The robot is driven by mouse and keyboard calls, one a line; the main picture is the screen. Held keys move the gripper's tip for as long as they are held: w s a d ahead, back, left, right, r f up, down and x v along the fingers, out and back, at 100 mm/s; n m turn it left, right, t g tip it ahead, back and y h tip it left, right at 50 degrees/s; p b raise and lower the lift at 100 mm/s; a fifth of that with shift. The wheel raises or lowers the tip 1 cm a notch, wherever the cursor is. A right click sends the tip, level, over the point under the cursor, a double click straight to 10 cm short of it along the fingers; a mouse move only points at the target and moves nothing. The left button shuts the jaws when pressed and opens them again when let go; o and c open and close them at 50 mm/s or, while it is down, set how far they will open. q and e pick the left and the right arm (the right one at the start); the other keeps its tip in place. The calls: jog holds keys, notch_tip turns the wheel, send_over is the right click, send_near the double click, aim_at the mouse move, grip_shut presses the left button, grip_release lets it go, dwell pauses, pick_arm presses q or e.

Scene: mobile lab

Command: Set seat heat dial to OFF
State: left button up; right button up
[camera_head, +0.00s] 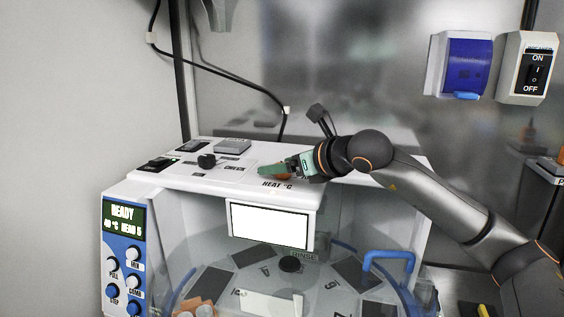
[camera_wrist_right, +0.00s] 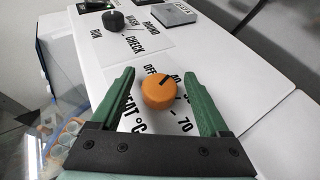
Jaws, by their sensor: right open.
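The seat heat dial (camera_wrist_right: 158,93) is an orange round knob on a white panel plate marked "HEAT °C". In the right wrist view its black pointer line aims up and to the right, to the right of the "OFF" label (camera_wrist_right: 150,69) and toward the numbers. My right gripper (camera_wrist_right: 158,76) is open, with one green finger on each side of the dial and visible gaps between. In the head view this gripper (camera_head: 276,170) is low over the machine's top and hides most of the dial. My left gripper is not in view.
A black knob (camera_wrist_right: 113,20) marked for "CHECK" sits further along the white top (camera_head: 180,178); it also shows in the head view (camera_head: 207,160). A display panel (camera_head: 124,218) reads "READY". A wall switch (camera_head: 537,75) is at upper right.

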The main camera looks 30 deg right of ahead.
grip_shut()
dwell(0.7)
